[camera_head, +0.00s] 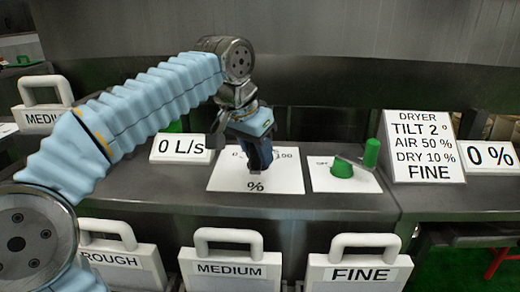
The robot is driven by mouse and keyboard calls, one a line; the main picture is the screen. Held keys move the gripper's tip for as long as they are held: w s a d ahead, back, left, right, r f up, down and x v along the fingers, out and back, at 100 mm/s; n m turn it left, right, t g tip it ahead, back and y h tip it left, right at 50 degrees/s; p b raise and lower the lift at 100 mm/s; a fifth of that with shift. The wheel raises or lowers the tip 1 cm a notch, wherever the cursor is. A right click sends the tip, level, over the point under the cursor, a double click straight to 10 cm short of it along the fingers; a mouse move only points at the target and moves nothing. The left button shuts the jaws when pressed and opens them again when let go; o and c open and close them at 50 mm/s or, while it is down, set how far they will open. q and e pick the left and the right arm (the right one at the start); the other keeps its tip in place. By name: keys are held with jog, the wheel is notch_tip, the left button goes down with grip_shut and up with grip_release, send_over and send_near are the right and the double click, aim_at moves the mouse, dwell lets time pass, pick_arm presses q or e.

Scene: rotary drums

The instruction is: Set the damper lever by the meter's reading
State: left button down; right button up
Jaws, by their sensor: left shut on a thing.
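My left gripper (257,166) points down over a white plate (225,178) with a 0 to 100 scale and a "%" mark. It is shut on the damper lever, which is mostly hidden behind the fingers; its angle cannot be read. The middle of the scale is covered too. A sign display left of the plate reads "0 L/s" (181,149). A display at the far right reads "0 %" (488,157). The dryer card (423,146) reads TILT 2°, AIR 50 %, DRY 10 %, FINE. My right gripper is not in view.
A second white plate (325,182) to the right carries a green knob with a lever and green grip (371,153). White-handled ROUGH (122,260), MEDIUM (231,271) and FINE (360,273) panels stand along the front. The grey counter between is clear.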

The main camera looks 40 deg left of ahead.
pick_arm(q)
jog(key=c, duration=0.9)
grip_release()
jog(key=shift+o, duration=0.2)
jog(key=shift+r, duration=0.1)
jog(key=p+v, duration=0.2)
jog(key=v, duration=1.1)
jog(key=shift+r+p, duration=0.3)
jog(key=shift+p, duration=0.1)
jog(key=shift+s, duration=0.1)
